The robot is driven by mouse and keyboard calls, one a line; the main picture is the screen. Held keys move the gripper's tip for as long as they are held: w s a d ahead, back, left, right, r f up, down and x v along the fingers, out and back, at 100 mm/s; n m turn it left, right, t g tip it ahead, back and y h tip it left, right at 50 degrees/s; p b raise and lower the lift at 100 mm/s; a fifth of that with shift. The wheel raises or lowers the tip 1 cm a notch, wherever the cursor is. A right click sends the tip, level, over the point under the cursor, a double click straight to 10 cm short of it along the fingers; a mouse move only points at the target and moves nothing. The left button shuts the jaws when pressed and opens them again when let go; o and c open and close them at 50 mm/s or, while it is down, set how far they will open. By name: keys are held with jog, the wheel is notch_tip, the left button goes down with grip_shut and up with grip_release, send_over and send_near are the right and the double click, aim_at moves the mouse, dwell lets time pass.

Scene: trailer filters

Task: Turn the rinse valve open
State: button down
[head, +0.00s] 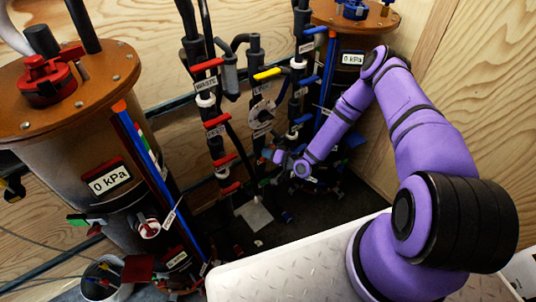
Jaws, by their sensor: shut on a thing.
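My purple arm reaches from the right toward the pipes between the two tanks. My gripper (276,156) is small in the view, low beside the middle pipe. It is shut on a small valve handle (267,153), mostly hidden by the fingers; its turn angle cannot be told. Several valves with red handles (218,120) sit on the left pipe. A yellow handle (267,73) is higher on the middle pipe, and blue handles (310,80) are on the right pipe. White tags hang on the pipes; most, including any rinse tag, are too small to read surely.
A large tank (70,130) with a brown lid and a 0 kPa gauge (110,180) stands at left. A second tank (350,40) stands at the back right. A bucket (106,283) is at lower left. Plywood walls (480,85) close the corner.

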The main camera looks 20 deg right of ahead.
jog(key=n+h, duration=0.2)
jog(key=n, duration=0.1)
jog(key=n+h, duration=0.2)
jog(key=n, duration=0.2)
jog(key=shift+t+h, duration=0.3)
jog(key=shift+h, duration=0.1)
dwell(0.4)
jog(key=c, duration=1.2)
grip_release()
jog(key=shift+o, duration=0.2)
jog(key=shift+s, duration=0.15)
jog(key=v, duration=1)
jog(key=shift+s, duration=0.25)
jog(key=shift+s+d+r, duration=0.1)
jog(key=shift+d, duration=0.05)
